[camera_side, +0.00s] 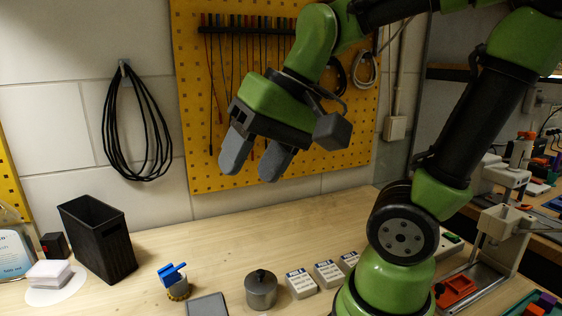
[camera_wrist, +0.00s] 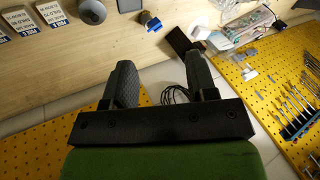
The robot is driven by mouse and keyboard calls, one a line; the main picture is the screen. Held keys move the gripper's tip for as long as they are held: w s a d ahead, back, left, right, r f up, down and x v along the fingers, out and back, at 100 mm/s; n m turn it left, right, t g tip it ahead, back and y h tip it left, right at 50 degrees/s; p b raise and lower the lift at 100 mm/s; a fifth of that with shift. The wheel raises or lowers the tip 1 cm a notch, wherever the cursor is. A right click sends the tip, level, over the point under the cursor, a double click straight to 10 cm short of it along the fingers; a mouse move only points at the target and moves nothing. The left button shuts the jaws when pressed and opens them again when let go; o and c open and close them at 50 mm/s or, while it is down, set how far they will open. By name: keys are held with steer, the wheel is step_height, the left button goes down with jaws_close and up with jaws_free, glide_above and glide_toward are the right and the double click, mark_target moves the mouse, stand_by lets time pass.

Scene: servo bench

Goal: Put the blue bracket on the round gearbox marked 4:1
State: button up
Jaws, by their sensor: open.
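The blue bracket (camera_side: 172,271) sits on top of a small round grey unit with a brass-coloured base (camera_side: 178,290), at the front of the bench. Its arm sticks out to one side. In the wrist view the blue bracket (camera_wrist: 149,19) shows small near the top. A larger round grey gearbox (camera_side: 261,290) with a dark knob on top stands to its right; it also shows in the wrist view (camera_wrist: 92,12). No 4:1 mark is legible on either round unit. My gripper (camera_side: 252,168) is open and empty, high above the bench and clear of everything; its two fingers show in the wrist view (camera_wrist: 160,62).
A dark grey square block (camera_side: 207,305) lies between the two round units. Several small labelled boxes (camera_side: 301,285) stand right of the gearbox. A black bin (camera_side: 97,238) and a white stack (camera_side: 49,273) stand at left. The bench middle behind them is clear.

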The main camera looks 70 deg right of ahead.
steer(key=s+n+t, duration=0.1)
steer(key=s, duration=0.1)
steer(key=s+n+t, duration=0.1)
steer(key=shift+s+a+r+h, duration=0.1)
steer(key=shift+s+h, duration=0.2)
steer(key=shift+s, duration=0.05)
stand_by(1.0)
